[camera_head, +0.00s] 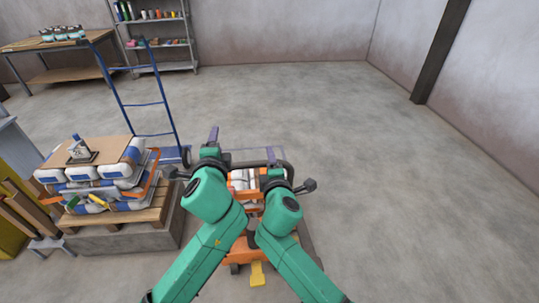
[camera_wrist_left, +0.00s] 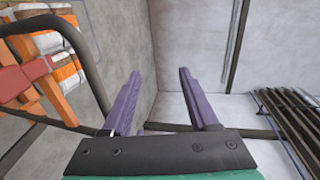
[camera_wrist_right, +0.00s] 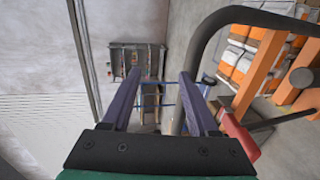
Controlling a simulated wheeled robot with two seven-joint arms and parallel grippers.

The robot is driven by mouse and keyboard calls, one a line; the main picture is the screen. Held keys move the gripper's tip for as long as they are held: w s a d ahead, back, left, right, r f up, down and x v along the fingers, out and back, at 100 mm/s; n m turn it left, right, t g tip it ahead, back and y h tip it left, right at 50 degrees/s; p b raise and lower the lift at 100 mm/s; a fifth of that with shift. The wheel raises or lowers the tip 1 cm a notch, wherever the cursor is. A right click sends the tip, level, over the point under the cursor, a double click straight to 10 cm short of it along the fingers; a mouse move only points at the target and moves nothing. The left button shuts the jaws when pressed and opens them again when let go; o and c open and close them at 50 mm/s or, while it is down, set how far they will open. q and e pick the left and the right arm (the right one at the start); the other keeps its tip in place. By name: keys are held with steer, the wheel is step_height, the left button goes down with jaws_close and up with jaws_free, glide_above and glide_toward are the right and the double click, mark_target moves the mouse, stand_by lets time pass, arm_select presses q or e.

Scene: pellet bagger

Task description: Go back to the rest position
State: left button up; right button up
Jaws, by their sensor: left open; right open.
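My left gripper (camera_head: 212,136) points away from me above the floor, at the centre of the head view. Its two purple fingers stand apart with nothing between them in the left wrist view (camera_wrist_left: 158,78). My right gripper (camera_head: 271,156) is beside it on the right, also pointing forward. Its fingers are apart and empty in the right wrist view (camera_wrist_right: 159,75). Both green arms reach forward from the bottom of the head view and partly hide an orange frame with white-and-orange packs (camera_head: 244,181) below them.
A black curved bar (camera_wrist_left: 88,62) passes close to both grippers. Left stand a pallet stack of blue-and-white bags (camera_head: 92,172) and a blue hand truck (camera_head: 150,103). A shelf (camera_head: 162,46) and a workbench (camera_head: 55,44) are at the back. The right floor is clear.

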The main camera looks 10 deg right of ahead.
arm_select(q)
steer(key=shift+w+r, duration=0.1)
steer(key=shift+r, duration=0.4)
arm_select(e)
steer(key=shift+s+r, duration=0.35)
steer(key=shift+r, duration=0.05)
